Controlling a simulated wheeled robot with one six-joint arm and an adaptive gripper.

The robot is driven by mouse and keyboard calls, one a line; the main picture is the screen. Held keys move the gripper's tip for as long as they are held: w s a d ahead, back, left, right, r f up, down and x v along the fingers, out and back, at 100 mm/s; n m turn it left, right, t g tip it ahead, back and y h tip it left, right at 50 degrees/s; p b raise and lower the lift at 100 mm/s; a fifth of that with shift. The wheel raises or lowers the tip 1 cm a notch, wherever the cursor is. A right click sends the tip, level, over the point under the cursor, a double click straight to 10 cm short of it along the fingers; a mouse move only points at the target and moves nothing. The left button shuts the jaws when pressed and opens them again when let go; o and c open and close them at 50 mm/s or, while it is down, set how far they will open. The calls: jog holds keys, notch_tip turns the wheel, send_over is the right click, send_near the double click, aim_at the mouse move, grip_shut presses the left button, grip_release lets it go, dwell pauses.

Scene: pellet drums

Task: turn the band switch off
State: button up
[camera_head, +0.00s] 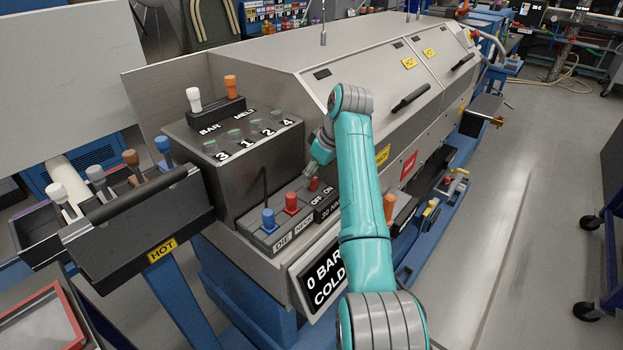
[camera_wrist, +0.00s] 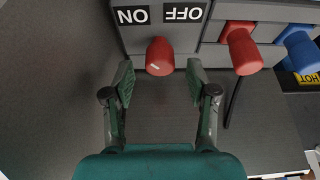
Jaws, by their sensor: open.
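The band switch (camera_wrist: 160,57) is a red round knob with a short white mark, below upside-down ON and OFF labels (camera_wrist: 158,14) in the wrist view. ON is at the left there and OFF at the right. I cannot tell for sure which label the mark points to. In the head view the knob (camera_head: 313,184) shows small beside the labels, partly crowded by my arm. My gripper (camera_wrist: 160,76) is open and empty, with one finger on each side of the knob and a gap to both. In the head view my gripper (camera_head: 317,163) is just above the knob.
Another red knob (camera_wrist: 241,48) and a blue knob (camera_wrist: 297,48) stand to the right in the wrist view. A thin dark upright rod (camera_head: 264,188) rises near them. The numbered box (camera_head: 240,150) and the machine's metal cover (camera_head: 270,80) flank my arm.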

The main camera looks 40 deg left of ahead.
jog(key=shift+x, duration=1.45)
grip_shut()
